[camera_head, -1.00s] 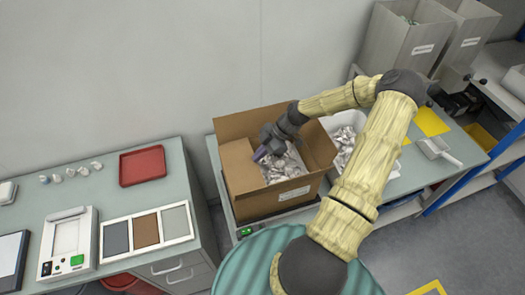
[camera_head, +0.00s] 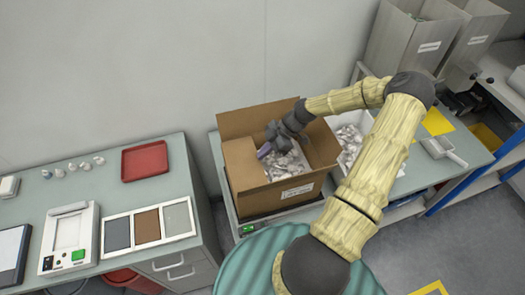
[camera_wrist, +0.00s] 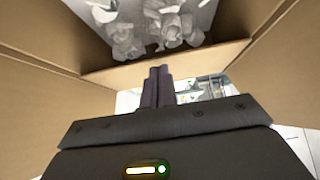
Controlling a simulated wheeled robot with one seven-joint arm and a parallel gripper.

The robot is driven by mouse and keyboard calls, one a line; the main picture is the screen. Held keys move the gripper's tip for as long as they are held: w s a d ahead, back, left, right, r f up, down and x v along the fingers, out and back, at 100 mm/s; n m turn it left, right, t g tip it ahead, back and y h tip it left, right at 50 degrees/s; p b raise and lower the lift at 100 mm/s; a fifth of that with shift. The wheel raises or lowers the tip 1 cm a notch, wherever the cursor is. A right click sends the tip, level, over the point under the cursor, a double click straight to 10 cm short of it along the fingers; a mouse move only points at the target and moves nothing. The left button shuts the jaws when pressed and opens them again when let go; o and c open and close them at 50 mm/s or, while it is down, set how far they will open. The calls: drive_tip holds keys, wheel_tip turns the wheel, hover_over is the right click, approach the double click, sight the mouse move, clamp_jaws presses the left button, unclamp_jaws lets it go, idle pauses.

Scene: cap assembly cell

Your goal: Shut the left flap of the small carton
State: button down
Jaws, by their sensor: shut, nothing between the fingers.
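The brown carton (camera_head: 283,200) stands open on the bench in the head view, with crumpled whitish contents (camera_head: 290,165) inside. Its left flap (camera_head: 240,165) shows as a tan panel on the left side; its exact tilt is hard to tell. The back flap (camera_head: 258,117) stands up. My gripper (camera_head: 263,152) is shut and empty, with its purple fingers over the left part of the opening, close to the left flap. Whether they touch it cannot be told. The wrist view shows the closed fingers (camera_wrist: 158,85) between cardboard panels, in front of a cardboard edge.
A white bin (camera_head: 351,148) with similar contents stands right of the carton, partly behind my arm. A scoop (camera_head: 440,148) lies farther right. The left bench holds a red tray (camera_head: 144,160) and a three-panel board (camera_head: 147,227). A gap separates the two benches.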

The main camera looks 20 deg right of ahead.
drive_tip(key=shift+r, duration=0.3)
drive_tip(key=shift+r, duration=0.1)
drive_tip(key=a+r+v, duration=0.1)
drive_tip(key=v, duration=1.1)
drive_tip(key=shift+r+b, duration=0.35)
drive_tip(key=shift+b, duration=0.1)
drive_tip(key=shift+d, duration=0.15)
